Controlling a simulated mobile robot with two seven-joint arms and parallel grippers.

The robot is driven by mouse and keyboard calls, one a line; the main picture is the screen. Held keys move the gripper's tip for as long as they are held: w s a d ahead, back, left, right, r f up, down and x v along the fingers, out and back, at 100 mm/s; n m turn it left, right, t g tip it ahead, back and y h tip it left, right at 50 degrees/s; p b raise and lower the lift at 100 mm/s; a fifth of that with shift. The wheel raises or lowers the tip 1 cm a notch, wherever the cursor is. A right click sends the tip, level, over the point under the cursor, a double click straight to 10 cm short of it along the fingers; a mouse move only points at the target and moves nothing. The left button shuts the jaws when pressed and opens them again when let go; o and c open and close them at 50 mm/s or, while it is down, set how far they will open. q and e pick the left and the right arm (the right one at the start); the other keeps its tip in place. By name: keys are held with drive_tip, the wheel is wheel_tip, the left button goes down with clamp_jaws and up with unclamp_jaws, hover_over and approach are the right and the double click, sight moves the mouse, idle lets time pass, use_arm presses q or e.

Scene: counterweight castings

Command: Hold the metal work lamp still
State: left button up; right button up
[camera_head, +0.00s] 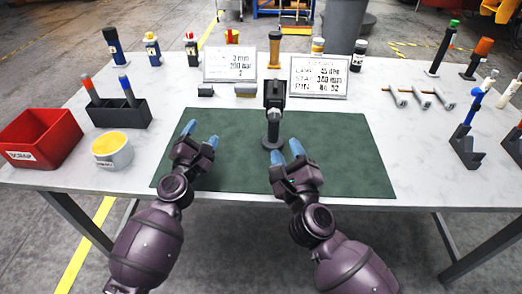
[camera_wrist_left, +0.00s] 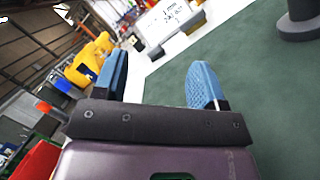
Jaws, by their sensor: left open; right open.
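The metal work lamp (camera_head: 274,97) stands upright on the green mat (camera_head: 345,150). It has a dark boxy head, a short stem and a round base. The base (camera_wrist_left: 298,24) shows at the upper right of the left wrist view. My left gripper (camera_head: 200,136) is open and empty over the mat, left of the lamp and apart from it. My right gripper (camera_head: 287,153) is open just in front of the lamp base and a little to its right. I cannot tell whether it touches the base.
A red scrap bin (camera_head: 40,137), a yellow-and-white tub (camera_head: 112,150) and a dark tool holder (camera_head: 120,113) stand at left. Two printed signs (camera_head: 318,77) stand behind the lamp. Blue-topped stands (camera_head: 466,145) are at right.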

use_arm(q)
drive_tip(key=d+n, duration=0.3)
drive_tip(key=d, duration=0.2)
drive_tip(key=s+d+f+n+g, duration=0.1)
drive_tip(key=d+n, duration=0.2)
drive_tip(key=d, duration=0.2)
drive_tip(key=s+d+f+n+g+h, duration=0.1)
drive_tip(key=d+n, duration=0.2)
drive_tip(key=d, duration=0.2)
drive_tip(key=shift+s+d+f, duration=0.15)
drive_tip(key=shift+d, duration=0.2)
hover_over(272, 141)
drive_tip(key=shift+w, duration=0.45)
clamp_jaws()
